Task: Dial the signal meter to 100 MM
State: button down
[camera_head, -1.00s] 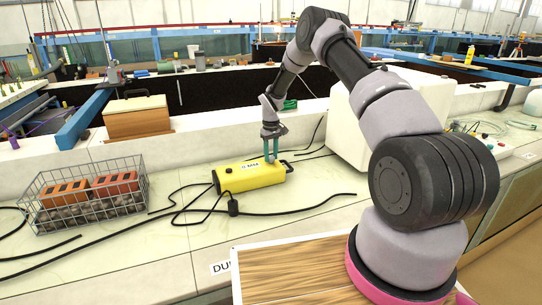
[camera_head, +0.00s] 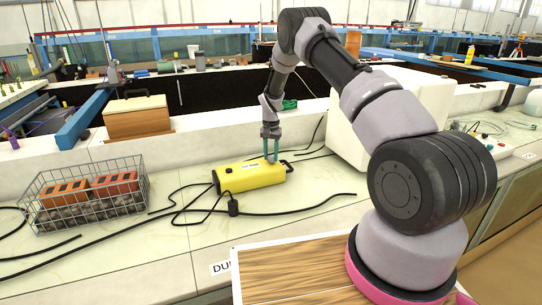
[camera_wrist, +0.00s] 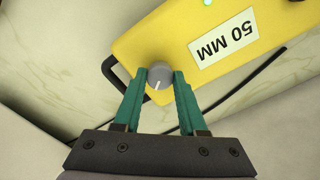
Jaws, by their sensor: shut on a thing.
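The signal meter (camera_head: 240,177) is a yellow box lying on the pale bench in the head view. In the wrist view the yellow meter (camera_wrist: 170,38) fills the upper right, with a white label (camera_wrist: 223,38) reading "50 MM" upside down. A grey round knob (camera_wrist: 159,76) with a pale pointer line sits near the meter's end. My gripper (camera_wrist: 159,77) has its teal fingers shut on the knob, one on each side. In the head view my gripper (camera_head: 270,150) reaches down onto the meter's right end; the knob is hidden there.
A wire basket (camera_head: 88,200) with orange bricks and stones stands at the left. A wooden box (camera_head: 137,117) is behind it. Black cables (camera_head: 300,211) run over the bench around the meter. A green light (camera_wrist: 207,2) glows on the meter. A large white block (camera_head: 345,125) stands to the right.

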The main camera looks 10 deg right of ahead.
aim_at(271, 157)
jog(key=m, duration=0.6)
jog(key=shift+m, duration=0.3)
jog(key=m, duration=0.6)
jog(key=shift+m, duration=0.4)
jog(key=shift+c, duration=2.3)
grip_release()
jog(key=shift+r, duration=0.1)
notch_tip(271, 157, up, 11)
jog(key=shift+f, duration=0.2)
jog(key=shift+r, duration=0.1)
